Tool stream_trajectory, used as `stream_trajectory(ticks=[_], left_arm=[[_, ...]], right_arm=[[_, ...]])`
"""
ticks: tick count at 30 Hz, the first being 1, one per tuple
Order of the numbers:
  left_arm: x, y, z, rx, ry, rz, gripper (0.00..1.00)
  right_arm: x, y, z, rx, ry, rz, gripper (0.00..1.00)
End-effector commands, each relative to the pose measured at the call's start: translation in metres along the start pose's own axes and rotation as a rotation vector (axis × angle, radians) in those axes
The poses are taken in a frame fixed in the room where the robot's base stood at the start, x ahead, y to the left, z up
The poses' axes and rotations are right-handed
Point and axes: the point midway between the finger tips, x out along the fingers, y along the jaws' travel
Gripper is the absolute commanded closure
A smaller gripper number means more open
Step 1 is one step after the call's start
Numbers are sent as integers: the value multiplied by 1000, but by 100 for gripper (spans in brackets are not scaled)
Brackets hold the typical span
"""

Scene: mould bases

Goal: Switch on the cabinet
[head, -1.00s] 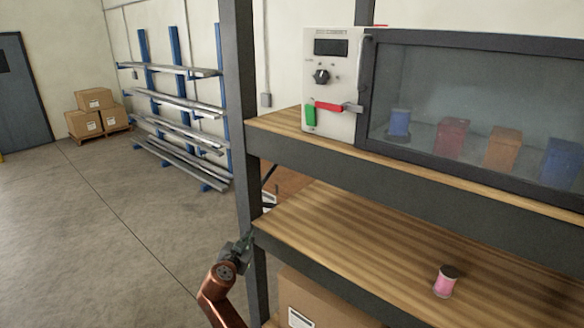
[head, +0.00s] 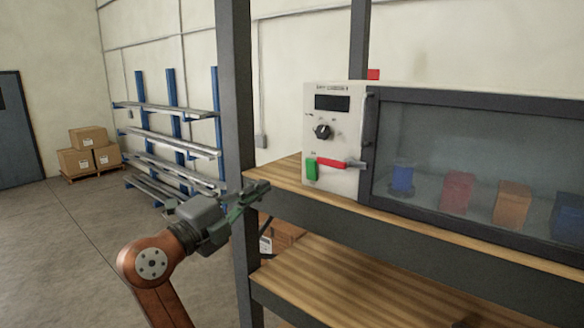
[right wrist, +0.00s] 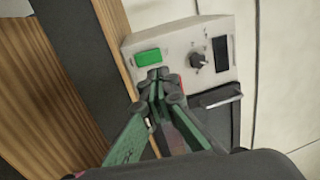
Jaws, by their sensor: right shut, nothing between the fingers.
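The cabinet (head: 333,192) stands on the upper wooden shelf. Its pale control panel has a dark display (head: 332,103), a black dial (head: 322,131), a green switch (head: 311,169) and a red bar (head: 332,163). A dark-framed window is to the right of the panel. My right gripper (head: 256,192) is shut and empty, left of the panel and apart from it in the head view. In the right wrist view its closed fingertips (right wrist: 157,75) appear just below the green switch (right wrist: 148,57) and hide part of the panel. My left gripper is not in view.
A dark shelf post (head: 236,100) stands just behind my right gripper. Several coloured containers, such as a red one (head: 457,192), show behind the window. The lower shelf (head: 330,285) is below. A metal rack (head: 175,150) and boxes (head: 88,150) are farther back.

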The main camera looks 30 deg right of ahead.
Motion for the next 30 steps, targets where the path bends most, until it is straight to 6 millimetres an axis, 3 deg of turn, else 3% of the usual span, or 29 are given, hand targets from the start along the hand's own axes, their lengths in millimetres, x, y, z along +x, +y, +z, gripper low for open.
stream_trajectory(ticks=[5,21,30], left_arm=[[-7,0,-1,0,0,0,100],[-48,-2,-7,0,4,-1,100],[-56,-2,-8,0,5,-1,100]], right_arm=[[17,-1,0,-2,1,2,100],[119,-3,0,-4,0,-1,100],[139,0,1,-3,-2,0,100]])
